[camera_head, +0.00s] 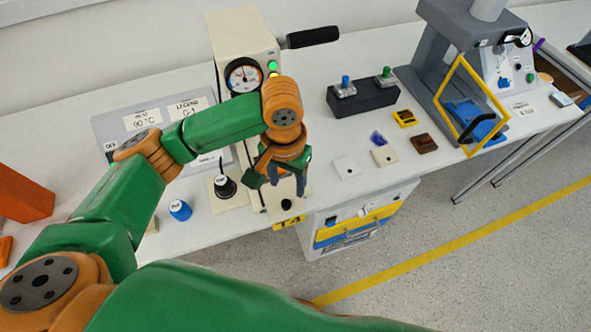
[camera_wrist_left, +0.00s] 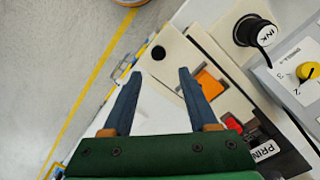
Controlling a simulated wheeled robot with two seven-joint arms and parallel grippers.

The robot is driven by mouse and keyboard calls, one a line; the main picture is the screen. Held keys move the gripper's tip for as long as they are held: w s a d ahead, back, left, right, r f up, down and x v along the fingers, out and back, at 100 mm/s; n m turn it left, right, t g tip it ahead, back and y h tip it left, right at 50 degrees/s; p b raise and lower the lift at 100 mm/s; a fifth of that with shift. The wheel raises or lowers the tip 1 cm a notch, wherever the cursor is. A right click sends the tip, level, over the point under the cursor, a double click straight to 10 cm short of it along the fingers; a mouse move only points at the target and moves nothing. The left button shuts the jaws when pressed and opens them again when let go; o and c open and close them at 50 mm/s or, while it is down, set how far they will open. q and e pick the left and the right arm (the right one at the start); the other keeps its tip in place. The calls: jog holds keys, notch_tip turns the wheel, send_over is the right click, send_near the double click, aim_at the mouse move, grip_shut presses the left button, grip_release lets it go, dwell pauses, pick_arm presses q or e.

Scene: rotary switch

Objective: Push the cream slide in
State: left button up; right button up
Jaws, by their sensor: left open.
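The cream slide (camera_head: 275,212) sticks out at the front foot of the cream machine (camera_head: 243,36), by the table's front edge. It has a round black spot near its outer end. In the left wrist view the slide (camera_wrist_left: 172,66) lies just beyond and between my fingertips. My left gripper (camera_head: 278,182) is open and empty above the slide, pointing down, and partly hides the machine's base. In the left wrist view the left gripper (camera_wrist_left: 160,75) shows two blue fingers spread apart; I cannot tell whether either touches the slide. My right gripper is not in view.
A black-capped ink pot (camera_head: 224,186) and a blue cap (camera_head: 180,209) stand left of the slide. A black switch box (camera_head: 364,99) and small coloured blocks are to the right. A press with a yellow frame (camera_head: 478,104) stands farther right.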

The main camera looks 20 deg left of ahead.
aim_at(286, 203)
pick_arm(q)
jog(key=shift+w+f, duration=0.25)
jog(key=shift+f, duration=0.15)
jog(key=s+f, duration=0.1)
jog(key=f, duration=0.2)
jog(key=s+f, duration=0.1)
jog(key=f, duration=0.1)
jog(key=shift+s, duration=0.3)
jog(key=shift+w+f, duration=0.2)
jog(key=shift+f, duration=0.05)
jog(key=shift+w+f, duration=0.15)
jog(key=shift+w, duration=0.15)
jog(key=shift+s, duration=0.15)
grip_shut()
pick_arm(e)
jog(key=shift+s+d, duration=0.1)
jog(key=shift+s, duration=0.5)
